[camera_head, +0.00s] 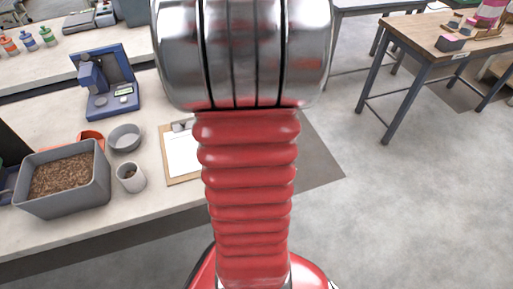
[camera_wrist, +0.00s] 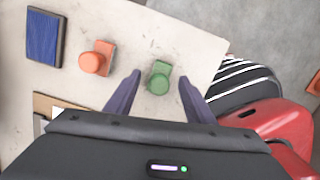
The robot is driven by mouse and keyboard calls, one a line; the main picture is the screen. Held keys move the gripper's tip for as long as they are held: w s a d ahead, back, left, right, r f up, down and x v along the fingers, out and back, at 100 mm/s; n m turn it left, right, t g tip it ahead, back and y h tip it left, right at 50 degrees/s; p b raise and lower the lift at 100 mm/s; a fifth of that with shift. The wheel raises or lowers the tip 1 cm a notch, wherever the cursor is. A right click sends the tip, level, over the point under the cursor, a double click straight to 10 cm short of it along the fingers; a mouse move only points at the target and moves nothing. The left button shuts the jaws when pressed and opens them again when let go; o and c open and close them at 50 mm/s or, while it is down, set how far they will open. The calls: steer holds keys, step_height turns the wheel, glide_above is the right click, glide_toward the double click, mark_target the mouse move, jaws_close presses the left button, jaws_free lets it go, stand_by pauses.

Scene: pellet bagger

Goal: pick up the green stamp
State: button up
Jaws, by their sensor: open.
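The green stamp (camera_wrist: 159,84) lies on the pale worktop in the wrist view, near the worktop's right edge. It has a round green knob on a green base. My gripper (camera_wrist: 160,76) is open, with one dark finger to the left of the stamp and the other to its right. There is a visible gap on each side, and the fingers hold nothing. How high the fingertips are above the worktop I cannot tell. In the head view my own arm fills the middle, and neither the stamp nor my gripper shows.
An orange stamp (camera_wrist: 93,62) and a blue pad (camera_wrist: 44,38) lie left of the green stamp. The head view shows a clipboard (camera_head: 178,158), a grey bowl (camera_head: 125,138), a cup (camera_head: 131,178), a grey bin (camera_head: 63,200) of pellets and a blue device (camera_head: 107,82).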

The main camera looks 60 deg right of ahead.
steer(key=shift+f, duration=0.6)
steer(key=shift+c, duration=0.7)
steer(key=c, duration=1.1)
steer(key=shift+d+r, duration=0.1)
step_height(320, 180, up, 10)
steer(key=shift+f, duration=0.1)
